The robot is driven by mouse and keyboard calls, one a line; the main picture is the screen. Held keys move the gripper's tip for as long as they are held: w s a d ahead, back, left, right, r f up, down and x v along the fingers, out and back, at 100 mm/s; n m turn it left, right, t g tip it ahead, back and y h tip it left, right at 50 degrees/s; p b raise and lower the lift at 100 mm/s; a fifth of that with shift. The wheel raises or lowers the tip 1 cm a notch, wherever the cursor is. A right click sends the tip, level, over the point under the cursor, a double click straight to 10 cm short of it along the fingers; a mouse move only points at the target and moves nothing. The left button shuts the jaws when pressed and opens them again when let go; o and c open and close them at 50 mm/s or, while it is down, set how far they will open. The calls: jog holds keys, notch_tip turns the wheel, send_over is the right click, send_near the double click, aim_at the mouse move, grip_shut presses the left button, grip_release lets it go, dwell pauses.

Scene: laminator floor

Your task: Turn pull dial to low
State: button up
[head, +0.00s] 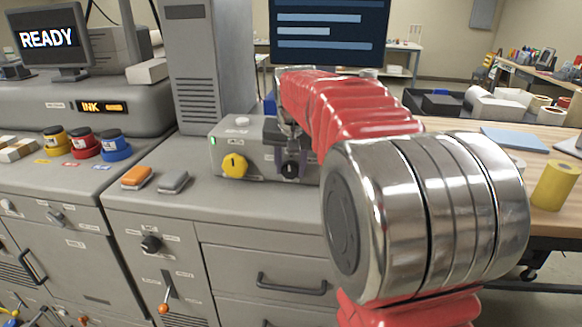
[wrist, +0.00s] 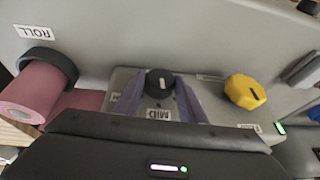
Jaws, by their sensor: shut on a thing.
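A black dial (head: 290,169) sits on the front of a small grey machine (head: 262,180), to the right of a yellow knob (head: 235,165). In the wrist view the black dial (wrist: 159,82) carries a white mark that lies roughly upright in the picture, in line with an upside-down MID label (wrist: 158,114). My gripper (wrist: 160,90) has a purple finger on each side of the dial and is shut on it. The labels beside the fingers are partly hidden. In the head view my gripper (head: 289,148) is largely covered by my red arm.
The yellow knob also shows in the wrist view (wrist: 245,91). A pink roll (wrist: 36,90) sits on a holder near a ROLL label (wrist: 35,32). Orange (head: 136,177) and grey (head: 173,181) blocks lie on the counter left of the machine. My arm fills the head view's right middle.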

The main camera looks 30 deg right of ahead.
jog(key=g+h, duration=0.2)
jog(key=a+n+g+h, duration=0.1)
jog(key=h, duration=0.1)
jog(key=shift+w+f, duration=0.1)
jog(key=shift+w, duration=0.3)
jog(key=g+h, duration=0.2)
jog(key=h, duration=0.1)
jog(key=n+g+h, duration=0.1)
jog(key=shift+w+a+f+h, duration=0.2)
jog(key=shift+a+f+h, duration=0.1)
jog(key=shift+a, duration=0.05)
jog(key=o, duration=1.1)
jog(key=shift+c, duration=0.2)
jog(key=v, duration=1.3)
jog(key=shift+w+a+r, duration=0.15)
jog(key=shift+w+a, duration=0.05)
jog(key=shift+a, duration=0.1)
jog(key=shift+s, duration=0.1)
